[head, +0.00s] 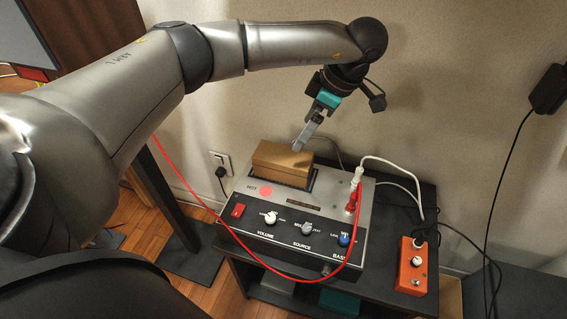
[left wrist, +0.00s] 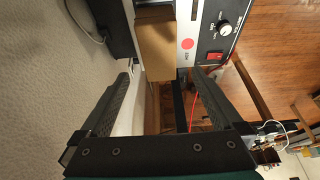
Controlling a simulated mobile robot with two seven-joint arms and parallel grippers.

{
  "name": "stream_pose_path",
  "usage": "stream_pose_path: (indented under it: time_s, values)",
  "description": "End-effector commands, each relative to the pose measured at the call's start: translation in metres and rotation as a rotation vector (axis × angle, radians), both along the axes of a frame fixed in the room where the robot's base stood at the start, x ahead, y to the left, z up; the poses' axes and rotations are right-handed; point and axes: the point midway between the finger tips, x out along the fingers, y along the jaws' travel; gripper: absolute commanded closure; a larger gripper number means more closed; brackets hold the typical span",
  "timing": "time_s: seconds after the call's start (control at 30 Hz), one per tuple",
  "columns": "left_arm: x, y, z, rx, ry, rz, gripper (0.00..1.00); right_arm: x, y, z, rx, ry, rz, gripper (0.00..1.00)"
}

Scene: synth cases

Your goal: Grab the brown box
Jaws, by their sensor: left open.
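The brown box (head: 279,161) sits in a dark recess on top of a grey device (head: 337,190) with knobs. In the left wrist view the brown box (left wrist: 155,48) shows at the top, ahead of the fingers. My left gripper (head: 303,143) hangs above the box's right end, pointing down. In the wrist view its two fingers (left wrist: 162,80) are spread with nothing held between them, and the box lies beyond their tips. Whether a finger touches the box is not clear. My right gripper is not in view.
The device stands on a dark table (head: 388,222) against a beige wall. An orange pedal (head: 412,266) lies to the right.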

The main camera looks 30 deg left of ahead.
Motion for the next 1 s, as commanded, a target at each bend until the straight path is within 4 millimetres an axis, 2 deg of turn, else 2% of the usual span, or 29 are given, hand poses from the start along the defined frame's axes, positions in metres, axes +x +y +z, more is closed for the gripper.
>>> stream_pose_path:
  time_s: [0.07, 0.6, 1.0]
  values:
    - [-0.001, 0.007, -0.003, 0.020, 0.003, 0.005, 0.00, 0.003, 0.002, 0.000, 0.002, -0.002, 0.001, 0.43]
    - [-0.008, 0.035, -0.076, 0.016, 0.004, 0.004, 0.00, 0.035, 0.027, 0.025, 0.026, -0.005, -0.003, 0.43]
    - [-0.009, 0.042, -0.094, 0.016, 0.003, 0.004, 0.00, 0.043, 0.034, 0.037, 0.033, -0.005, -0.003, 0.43]
